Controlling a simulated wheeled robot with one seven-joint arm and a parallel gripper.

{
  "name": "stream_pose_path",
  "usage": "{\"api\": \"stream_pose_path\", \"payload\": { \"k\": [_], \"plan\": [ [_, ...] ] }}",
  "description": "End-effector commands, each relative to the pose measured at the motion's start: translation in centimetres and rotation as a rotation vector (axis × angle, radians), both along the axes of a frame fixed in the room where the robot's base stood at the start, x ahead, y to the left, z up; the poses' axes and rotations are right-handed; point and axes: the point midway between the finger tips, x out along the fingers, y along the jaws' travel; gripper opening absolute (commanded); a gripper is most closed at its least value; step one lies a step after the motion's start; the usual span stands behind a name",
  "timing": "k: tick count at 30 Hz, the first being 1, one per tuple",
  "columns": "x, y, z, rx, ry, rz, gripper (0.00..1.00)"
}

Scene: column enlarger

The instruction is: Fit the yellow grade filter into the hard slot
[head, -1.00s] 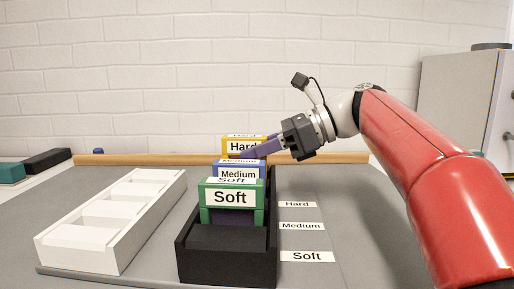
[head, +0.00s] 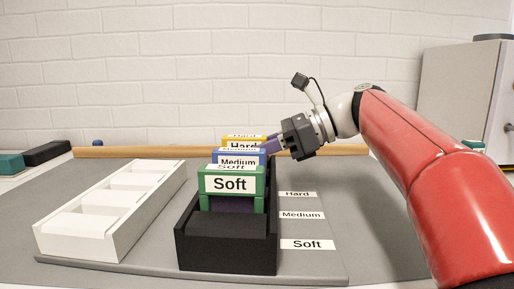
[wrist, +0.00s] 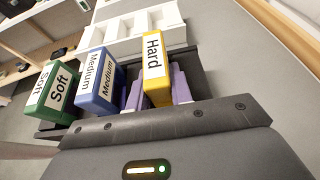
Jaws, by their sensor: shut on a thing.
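The yellow filter (head: 240,144), labelled Hard, is at the far end of the black holder (head: 226,254), behind the blue Medium filter (head: 242,160). My gripper (head: 266,145) reaches in from the right, and its purple fingers are shut on the yellow filter. In the wrist view the yellow filter (wrist: 154,68) stands between the fingers, over the holder's end. Its lower part is hidden, so I cannot tell how deep it sits in the hard slot. The green Soft filter (head: 232,183) stands nearest in the holder.
A white tray (head: 75,240) with several empty compartments lies left of the holder. Labels Hard (head: 297,194), Medium (head: 301,215) and Soft (head: 306,244) lie along the holder's right side. A wooden strip (head: 150,152) runs behind. The mat right of the labels is clear.

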Motion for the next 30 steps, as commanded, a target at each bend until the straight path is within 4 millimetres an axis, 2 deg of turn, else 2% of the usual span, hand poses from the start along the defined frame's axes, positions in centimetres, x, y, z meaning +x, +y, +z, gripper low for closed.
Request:
{"api": "stream_pose_path", "payload": {
  "k": [8,9,15,30],
  "plan": [
    [0.0,-0.01,-0.17,0.0,0.0,0.0,0.0],
    [0.0,0.0,-0.17,0.0,0.0,0.0,0.23],
    [0.0,0.0,-0.17,0.0,0.0,0.0,0.47],
    [0.01,0.0,-0.21,0.0,0.001,0.0,0.47]
  ]
}}
